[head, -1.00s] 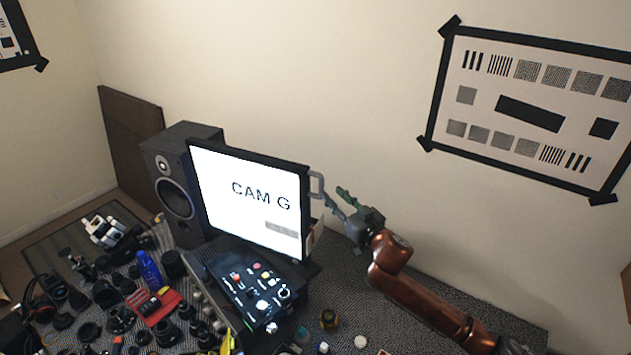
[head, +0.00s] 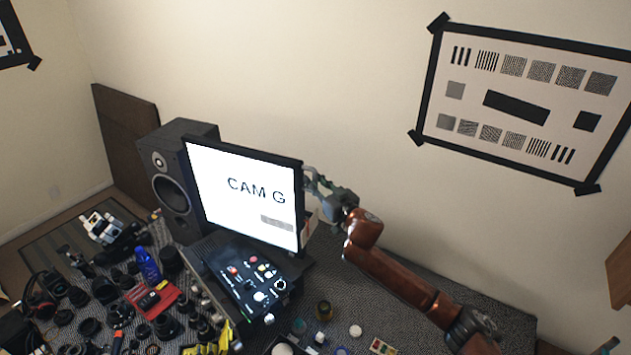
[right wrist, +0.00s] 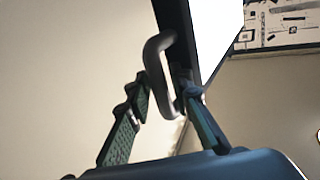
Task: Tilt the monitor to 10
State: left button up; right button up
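The monitor (head: 240,200) stands on the bench with a lit white screen reading CAM G and a small grey box whose text is too small to read. A grey loop handle (head: 308,175) sticks out from its right edge; in the right wrist view the handle (right wrist: 154,68) curves down beside the dark frame (right wrist: 178,35). My right gripper (head: 320,186) is at that handle. In the right wrist view its fingers (right wrist: 165,90) are apart, one on each side of the handle's lower part, and do not appear closed on it. My left gripper is not in view.
A speaker (head: 172,185) stands left of the monitor, and a control panel (head: 252,275) lies in front. Many lens parts and a blue bottle (head: 147,264) crowd the bench's left side. A test chart (head: 530,105) hangs on the wall. Bench top right of the monitor looks mostly clear.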

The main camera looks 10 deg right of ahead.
jog(key=shift+s+d+r, duration=0.15)
jog(key=shift+s, duration=0.05)
jog(key=c, duration=0.3)
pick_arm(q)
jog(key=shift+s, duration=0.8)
pick_arm(e)
grip_shut()
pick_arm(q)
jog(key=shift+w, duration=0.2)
pick_arm(e)
jog(key=s+a+n+b, duration=0.1)
jog(key=s+a+t+b, duration=0.1)
jog(key=b, duration=0.1)
jog(key=shift+s+f+n, duration=0.2)
jog(key=shift+f+n, duration=0.05)
jog(key=shift+n, duration=0.15)
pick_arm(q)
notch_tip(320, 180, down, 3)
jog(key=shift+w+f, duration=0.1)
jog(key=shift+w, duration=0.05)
pick_arm(e)
jog(key=shift+d, duration=0.1)
